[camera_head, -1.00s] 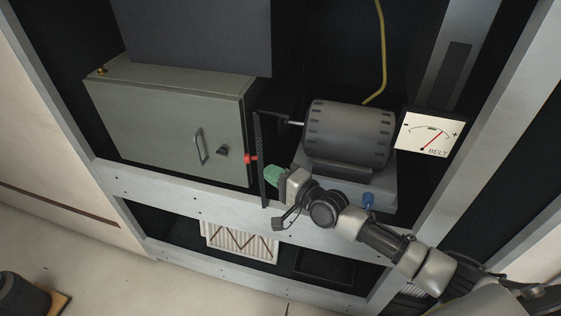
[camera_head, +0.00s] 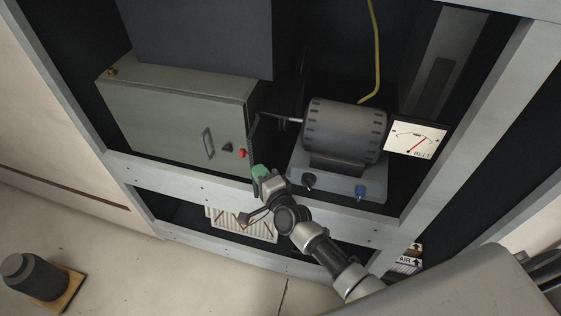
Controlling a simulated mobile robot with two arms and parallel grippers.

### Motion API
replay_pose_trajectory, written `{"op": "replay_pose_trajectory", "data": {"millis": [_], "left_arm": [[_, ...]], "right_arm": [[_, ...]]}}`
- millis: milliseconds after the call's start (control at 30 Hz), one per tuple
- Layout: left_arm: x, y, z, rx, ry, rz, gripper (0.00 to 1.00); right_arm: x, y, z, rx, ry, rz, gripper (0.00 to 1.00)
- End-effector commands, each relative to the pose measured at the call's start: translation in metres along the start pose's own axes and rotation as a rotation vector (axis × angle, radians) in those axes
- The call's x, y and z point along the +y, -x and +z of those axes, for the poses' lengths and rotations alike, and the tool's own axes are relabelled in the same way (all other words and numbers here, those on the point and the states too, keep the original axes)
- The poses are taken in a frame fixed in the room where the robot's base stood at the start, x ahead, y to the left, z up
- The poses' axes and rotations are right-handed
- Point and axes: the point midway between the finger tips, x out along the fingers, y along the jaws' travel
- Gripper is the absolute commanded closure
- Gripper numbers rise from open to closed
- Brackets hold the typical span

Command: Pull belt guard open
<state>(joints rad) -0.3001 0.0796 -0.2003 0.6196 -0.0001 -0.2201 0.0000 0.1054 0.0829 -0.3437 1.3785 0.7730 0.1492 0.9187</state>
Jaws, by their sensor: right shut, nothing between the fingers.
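The belt guard (camera_head: 254,143) is a narrow dark mesh panel. It shows nearly edge-on between the grey-green cabinet and the motor. A red knob (camera_head: 242,153) shows just left of it; I cannot tell which part it is fixed to. My right gripper (camera_head: 259,172), with green fingertips, is shut and empty at the lower end of the guard. It hides part of that end, and I cannot tell whether it touches the guard. My left gripper is not in view.
The grey-green cabinet (camera_head: 165,122) stands left of the guard, the motor (camera_head: 343,130) right of it. A BELT gauge (camera_head: 415,138) is further right. The rack's pale front rail (camera_head: 160,178) runs below. A dark cylinder (camera_head: 38,278) stands on the floor, lower left.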

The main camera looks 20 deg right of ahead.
Motion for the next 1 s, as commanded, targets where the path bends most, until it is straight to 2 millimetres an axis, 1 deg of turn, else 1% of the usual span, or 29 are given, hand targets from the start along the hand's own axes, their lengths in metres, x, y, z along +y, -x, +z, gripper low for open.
{"op": "replay_pose_trajectory", "data": {"millis": [300, 1000], "left_arm": [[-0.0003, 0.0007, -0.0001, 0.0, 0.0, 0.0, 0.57], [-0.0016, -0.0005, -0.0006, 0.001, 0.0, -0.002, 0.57]], "right_arm": [[0.0005, -0.0047, 0.0062, 0.0, 0.002, -0.001, 1.0], [0.0007, -0.0053, 0.0063, -0.002, 0.002, -0.001, 1.0]]}}
